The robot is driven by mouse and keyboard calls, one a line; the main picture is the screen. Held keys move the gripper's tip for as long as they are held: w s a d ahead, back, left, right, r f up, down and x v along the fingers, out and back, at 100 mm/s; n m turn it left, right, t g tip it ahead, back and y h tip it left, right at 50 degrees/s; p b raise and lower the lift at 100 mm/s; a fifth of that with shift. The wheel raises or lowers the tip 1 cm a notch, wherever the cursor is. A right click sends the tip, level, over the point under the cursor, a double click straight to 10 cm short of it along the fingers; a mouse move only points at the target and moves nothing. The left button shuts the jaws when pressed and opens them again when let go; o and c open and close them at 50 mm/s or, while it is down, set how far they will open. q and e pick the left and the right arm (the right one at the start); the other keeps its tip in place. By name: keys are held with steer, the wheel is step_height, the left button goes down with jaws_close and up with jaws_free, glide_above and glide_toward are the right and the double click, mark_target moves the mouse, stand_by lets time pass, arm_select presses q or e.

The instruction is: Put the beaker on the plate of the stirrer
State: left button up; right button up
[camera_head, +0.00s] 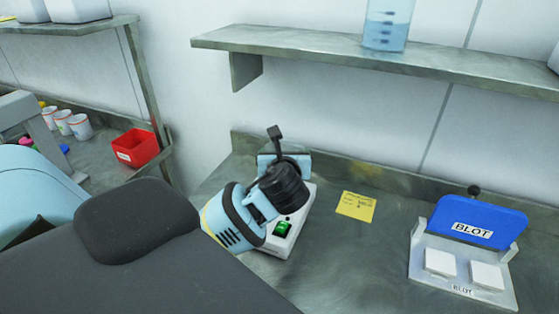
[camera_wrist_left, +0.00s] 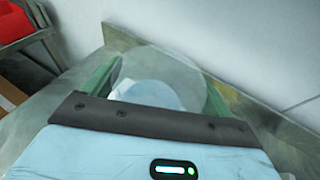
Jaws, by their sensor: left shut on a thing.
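The stirrer (camera_head: 300,224) is a white box with a lit green switch on its front, standing on the steel bench in the head view. My arm and hand cover its plate there. My left gripper (camera_head: 284,164) is over the back of the stirrer, its fingers hidden in the head view. In the left wrist view, its green fingers (camera_wrist_left: 158,88) are shut on the clear beaker (camera_wrist_left: 165,65), one on each side. A pale round patch shows through the glass. I cannot tell whether the beaker touches the plate. My right gripper is not in view.
A yellow note (camera_head: 356,207) lies right of the stirrer. A blue-lidded BLOT device (camera_head: 470,222) stands further right. A vessel of blue liquid (camera_head: 388,25) is on the shelf (camera_head: 300,45) above. A red bin (camera_head: 135,147) and several cups are at the left. Bench around the note is clear.

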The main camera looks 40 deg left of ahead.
arm_select(q)
steer(key=shift+w+a, duration=0.3)
steer(key=shift+a, duration=0.3)
steer(key=shift+w+a, duration=0.25)
steer(key=shift+a, duration=0.35)
steer(key=shift+f, duration=1.7)
steer(key=shift+f, duration=0.15)
steer(key=o, duration=1.9)
steer(key=shift+f, duration=0.1)
steer(key=v, duration=1.2)
